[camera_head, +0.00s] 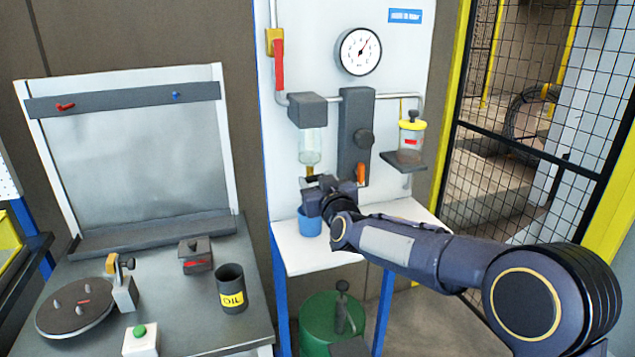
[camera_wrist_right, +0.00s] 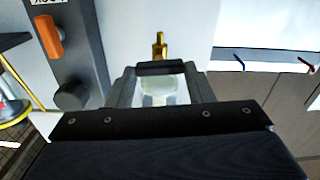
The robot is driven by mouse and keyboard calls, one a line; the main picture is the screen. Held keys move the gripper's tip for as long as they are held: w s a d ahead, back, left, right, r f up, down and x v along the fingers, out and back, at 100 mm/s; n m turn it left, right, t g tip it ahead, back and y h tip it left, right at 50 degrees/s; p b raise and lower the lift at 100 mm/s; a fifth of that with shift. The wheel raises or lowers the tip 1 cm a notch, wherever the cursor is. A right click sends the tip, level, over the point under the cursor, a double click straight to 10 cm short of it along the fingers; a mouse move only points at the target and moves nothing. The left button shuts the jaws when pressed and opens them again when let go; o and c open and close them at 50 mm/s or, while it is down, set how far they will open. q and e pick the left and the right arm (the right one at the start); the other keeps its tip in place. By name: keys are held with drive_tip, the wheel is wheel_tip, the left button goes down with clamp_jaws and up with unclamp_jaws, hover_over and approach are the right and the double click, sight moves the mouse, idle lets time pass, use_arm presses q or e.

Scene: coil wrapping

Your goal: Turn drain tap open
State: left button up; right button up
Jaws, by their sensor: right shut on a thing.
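The brass drain tap (camera_head: 310,171) is under the clear glass bowl (camera_head: 310,146) of the filter unit on the white panel. In the right wrist view its brass stem (camera_wrist_right: 159,43) shows beyond a dark crossbar (camera_wrist_right: 160,68). My right gripper (camera_head: 318,187) is at the tap, just below the bowl, shut with the dark crossbar between its fingers; the fingers also show in the right wrist view (camera_wrist_right: 160,82). The gripper partly hides the tap in the head view. A blue cup (camera_head: 309,224) stands on the white shelf below. My left gripper is not in view.
A gauge (camera_head: 358,52), a red-handled valve (camera_head: 279,64), a dark regulator block (camera_head: 356,125) and a yellow-topped oiler (camera_head: 411,138) surround the tap. A green drum (camera_head: 330,322) stands below. The bench (camera_head: 190,325) at left holds an oil can (camera_head: 231,288).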

drive_tip(key=n, duration=0.3)
drive_tip(key=shift+a+n, duration=0.15)
drive_tip(key=shift+n, duration=0.15)
drive_tip(key=shift+n+b, duration=0.5)
drive_tip(key=shift+n, duration=0.5)
drive_tip(key=o, duration=1)
drive_tip(key=shift+s, duration=0.15)
drive_tip(key=shift+s, duration=0.3)
drive_tip(key=b+v, duration=0.1)
drive_tip(key=v, duration=0.6)
drive_tip(key=shift+b, duration=0.4)
